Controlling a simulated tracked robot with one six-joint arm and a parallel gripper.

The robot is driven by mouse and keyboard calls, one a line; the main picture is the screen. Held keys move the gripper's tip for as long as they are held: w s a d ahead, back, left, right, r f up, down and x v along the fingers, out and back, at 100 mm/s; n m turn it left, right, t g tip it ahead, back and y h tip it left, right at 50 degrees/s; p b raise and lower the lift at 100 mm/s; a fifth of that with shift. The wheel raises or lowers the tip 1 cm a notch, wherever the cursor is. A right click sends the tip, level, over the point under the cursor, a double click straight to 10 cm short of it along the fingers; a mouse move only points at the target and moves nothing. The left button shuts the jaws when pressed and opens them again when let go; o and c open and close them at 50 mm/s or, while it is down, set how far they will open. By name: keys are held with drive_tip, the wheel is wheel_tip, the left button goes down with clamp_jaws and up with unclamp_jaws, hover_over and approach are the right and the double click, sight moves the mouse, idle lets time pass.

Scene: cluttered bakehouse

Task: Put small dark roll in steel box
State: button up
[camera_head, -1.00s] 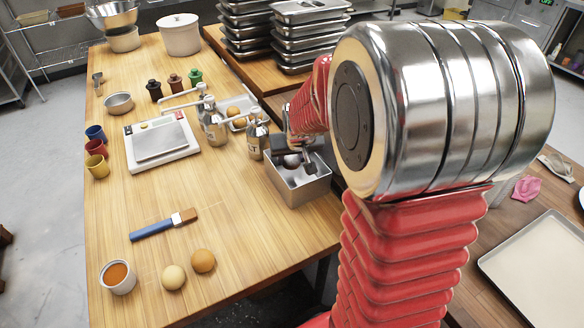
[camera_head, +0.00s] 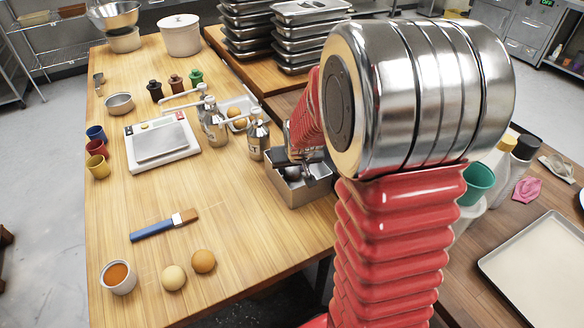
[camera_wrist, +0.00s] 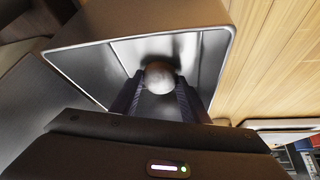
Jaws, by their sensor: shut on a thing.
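The steel box (camera_head: 298,194) stands open at the right edge of the wooden table. My gripper (camera_head: 303,168) is down at its opening, with the fingers pointing into it. In the wrist view my gripper (camera_wrist: 158,98) is shut on a small round roll (camera_wrist: 160,75), which looks greyish-brown in shadow. The roll is within the walls of the steel box (camera_wrist: 207,48). I cannot tell if it touches the bottom. In the head view the roll is mostly hidden by the fingers and box.
Stacked steel pans (camera_head: 300,42) stand behind.

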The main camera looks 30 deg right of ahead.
drive_tip(key=o, duration=0.5)
drive_tip(key=shift+f, duration=0.1)
drive_tip(key=shift+o, duration=0.2)
drive_tip(key=v, duration=1.2)
idle(0.4)
drive_tip(key=s+a+r+n+y, duration=0.1)
drive_tip(key=s+a+r, duration=0.2)
drive_tip(key=s+a, duration=0.4)
drive_tip(key=s+a+r+n, duration=0.2)
drive_tip(key=s+a, duration=0.5)
drive_tip(key=s, duration=0.4)
drive_tip(key=shift+a+r+n+y, duration=0.3)
drive_tip(key=shift+a+r+y, duration=0.1)
drive_tip(key=shift+r, duration=0.45)
drive_tip(key=shift+c, duration=0.5)
